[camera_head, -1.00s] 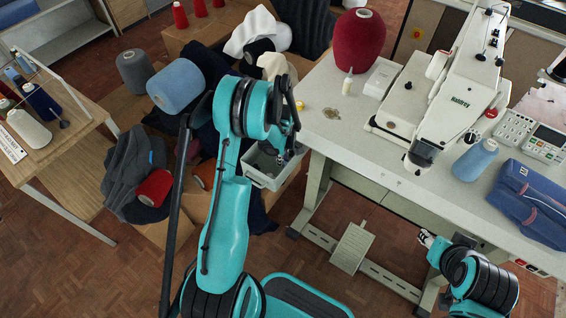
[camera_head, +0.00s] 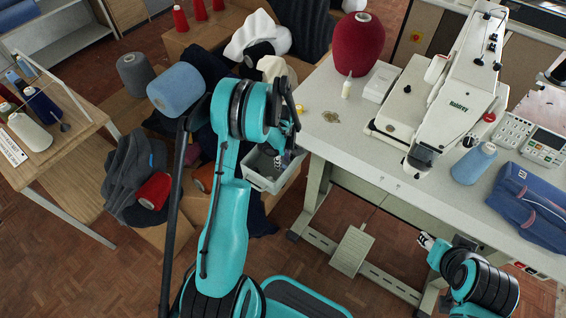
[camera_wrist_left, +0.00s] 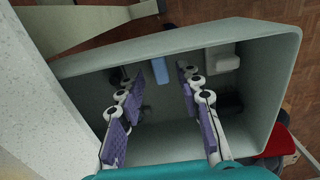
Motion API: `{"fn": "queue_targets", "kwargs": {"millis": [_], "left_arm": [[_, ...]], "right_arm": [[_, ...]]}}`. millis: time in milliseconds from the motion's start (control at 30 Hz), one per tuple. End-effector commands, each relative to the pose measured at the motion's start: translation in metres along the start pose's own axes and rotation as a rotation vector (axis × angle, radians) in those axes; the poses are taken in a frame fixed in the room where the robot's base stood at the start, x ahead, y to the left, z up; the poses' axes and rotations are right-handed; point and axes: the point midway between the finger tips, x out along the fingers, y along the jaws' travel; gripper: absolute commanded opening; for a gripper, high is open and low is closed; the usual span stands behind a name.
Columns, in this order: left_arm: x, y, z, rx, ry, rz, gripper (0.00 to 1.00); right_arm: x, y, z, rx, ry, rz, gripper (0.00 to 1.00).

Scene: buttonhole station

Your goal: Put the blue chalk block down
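The blue chalk block (camera_wrist_left: 161,70) shows in the left wrist view as a small light-blue piece inside the grey bin (camera_wrist_left: 287,75), near its far wall. My left gripper (camera_wrist_left: 170,75) reaches down into the bin with its two purple-padded fingers apart. The block shows between the fingertips, close to the left one; I cannot tell whether it touches that finger. In the head view my left gripper (camera_head: 284,158) is over the bin (camera_head: 262,184), mostly hidden by its own arm. My right gripper (camera_head: 426,241) is low beside the table's front, small and partly seen.
In the bin are a whitish block (camera_wrist_left: 221,58) and dark items. The worktable (camera_head: 345,140) stands right of the bin, with a sewing machine (camera_head: 450,105), a red yarn cone (camera_head: 358,45) and a blue cone (camera_head: 473,164). Cardboard boxes with cloth and yarn lie to the left.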

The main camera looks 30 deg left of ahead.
Motion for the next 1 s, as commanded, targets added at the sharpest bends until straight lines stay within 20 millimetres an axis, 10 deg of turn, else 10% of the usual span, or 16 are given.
{"fn": "queue_targets", "kwargs": {"millis": [300, 667, 1000], "left_arm": [[-0.075, 0.000, 0.000, 0.000, 0.000, 0.000, 0.35], [-0.122, -0.002, 0.008, 0.058, 0.008, 0.022, 0.35], [-0.247, -0.048, 0.074, 0.575, 0.123, 0.207, 0.35]], "right_arm": [[-0.026, 0.000, -0.019, 0.000, 0.000, 0.000, 0.40], [-0.033, 0.000, -0.023, 0.000, 0.000, 0.000, 0.40], [-0.032, 0.000, -0.023, 0.000, 0.000, 0.000, 0.40]]}}
